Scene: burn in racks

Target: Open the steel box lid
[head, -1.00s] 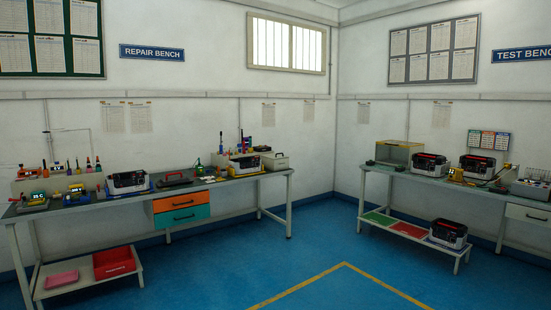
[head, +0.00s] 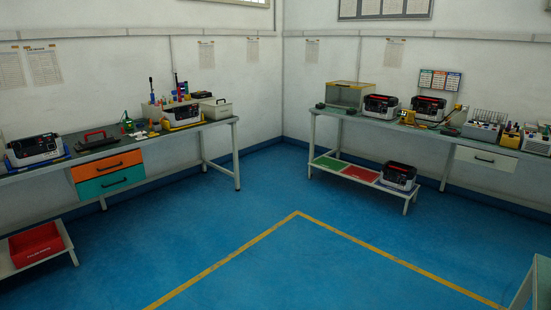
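A small light-grey box (head: 217,109) with a dark handle on top stands at the right end of the repair bench, near the back wall. It looks like the steel box, and its lid appears shut, though it is small at this distance. Neither of my grippers shows in the head view. The box is across the room from me.
The repair bench (head: 150,143) runs along the left wall with several devices and tools. The test bench (head: 430,130) stands at the right. The blue floor (head: 240,225) between is clear, marked with yellow lines. A table corner (head: 541,285) shows at lower right.

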